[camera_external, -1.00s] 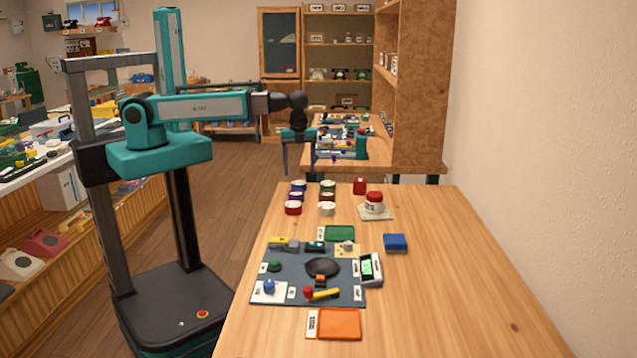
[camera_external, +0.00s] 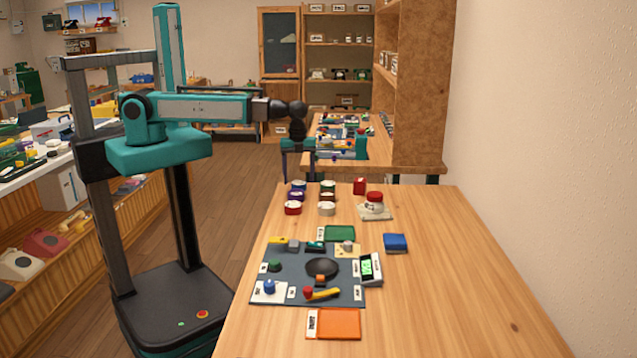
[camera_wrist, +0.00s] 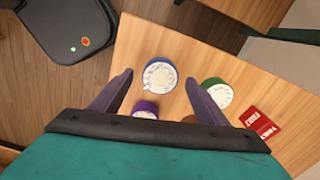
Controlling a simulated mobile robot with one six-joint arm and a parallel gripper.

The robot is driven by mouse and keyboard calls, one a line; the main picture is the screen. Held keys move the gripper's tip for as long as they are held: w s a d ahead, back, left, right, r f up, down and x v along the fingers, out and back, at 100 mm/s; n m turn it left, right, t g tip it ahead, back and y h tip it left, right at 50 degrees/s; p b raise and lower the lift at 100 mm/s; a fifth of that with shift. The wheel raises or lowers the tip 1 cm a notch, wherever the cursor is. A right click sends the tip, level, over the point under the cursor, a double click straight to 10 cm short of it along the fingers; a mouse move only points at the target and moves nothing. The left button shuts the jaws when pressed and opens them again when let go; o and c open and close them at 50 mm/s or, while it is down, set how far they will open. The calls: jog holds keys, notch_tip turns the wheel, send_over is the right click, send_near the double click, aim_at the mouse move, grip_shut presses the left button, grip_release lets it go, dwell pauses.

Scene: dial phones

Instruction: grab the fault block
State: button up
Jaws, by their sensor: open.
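The fault block appears to be the small red block (camera_external: 359,186) at the far end of the near table, right of the dial phone parts. In the wrist view a red block (camera_wrist: 262,122) with white lettering, hard to read, lies at the right, outside the fingers. My gripper (camera_external: 298,172) is open and empty, above the far left end of the table. In the wrist view my gripper (camera_wrist: 162,88) has its two dark fingers spread on either side of a blue-rimmed dial (camera_wrist: 160,74), with the red block beyond the right finger.
A green-rimmed dial (camera_wrist: 217,92) lies between the right finger and the red block. A purple dial (camera_wrist: 145,109) is partly hidden by my gripper. A red-topped item on a pale base (camera_external: 375,204) stands near the block. The table's right side is mostly clear.

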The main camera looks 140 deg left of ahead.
jog(key=shift+f, duration=0.95)
jog(key=c, duration=1.2)
